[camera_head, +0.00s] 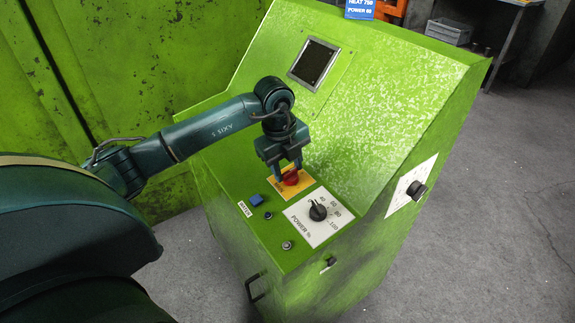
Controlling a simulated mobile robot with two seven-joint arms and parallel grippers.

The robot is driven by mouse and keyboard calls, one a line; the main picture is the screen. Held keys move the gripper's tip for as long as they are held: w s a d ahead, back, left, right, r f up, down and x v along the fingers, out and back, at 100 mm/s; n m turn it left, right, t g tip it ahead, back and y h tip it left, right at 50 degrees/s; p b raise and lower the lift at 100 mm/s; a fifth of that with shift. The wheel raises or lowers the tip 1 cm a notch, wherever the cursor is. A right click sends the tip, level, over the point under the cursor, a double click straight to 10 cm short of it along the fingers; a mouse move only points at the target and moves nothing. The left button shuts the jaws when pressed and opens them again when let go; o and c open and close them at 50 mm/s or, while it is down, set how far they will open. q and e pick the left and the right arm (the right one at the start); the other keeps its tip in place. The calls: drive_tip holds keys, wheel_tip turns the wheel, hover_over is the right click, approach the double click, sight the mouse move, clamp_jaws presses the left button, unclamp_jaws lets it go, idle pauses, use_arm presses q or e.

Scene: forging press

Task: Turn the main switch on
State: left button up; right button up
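A red knob (291,178) sits on a yellow plate (304,184) on the sloped top of the green control cabinet; the plate's lettering is too small to read. My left gripper (289,170) points down right at the red knob, with one finger on each side of its upper part. The fingers are apart, and I cannot tell whether they touch the knob. The gripper hides part of the yellow plate's upper edge. My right gripper is out of view.
Near the red knob are a black power dial (318,212) on a white plate, a blue button (256,200) and small round buttons (287,245). A black knob (416,190) is on the cabinet's right side. A dark screen (314,63) is above. Floor at right is clear.

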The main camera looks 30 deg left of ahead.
use_arm(q)
drive_tip(key=c, duration=0.6)
drive_tip(key=shift+o, duration=0.2)
